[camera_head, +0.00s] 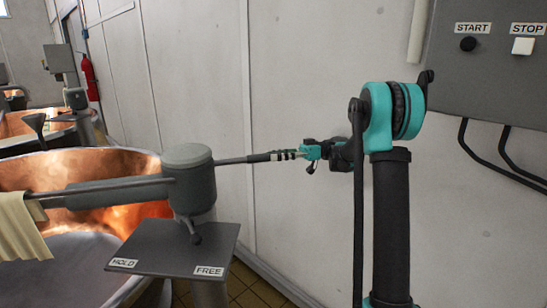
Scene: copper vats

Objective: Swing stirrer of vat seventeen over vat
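The stirrer is a grey post head (188,180) beside the near copper vat (125,172). Its arm (115,194) reaches left across the vat opening. A thin rod with a dark, banded handle (262,157) sticks out to the right of the head. My gripper (308,154), teal and black, is at the outer end of this handle. The fingers are small and partly overlap the handle, so their closure is unclear. A small lever (195,239) on the post points down over a plate (165,243) marked HOLD and FREE, nearer FREE. No vat number is readable.
A pale cloth (20,228) hangs on the stirrer arm at far left. A second copper vat (20,124) stands behind. A grey box (490,60) with START and STOP buttons is at upper right, cables below. The wall runs close behind my gripper.

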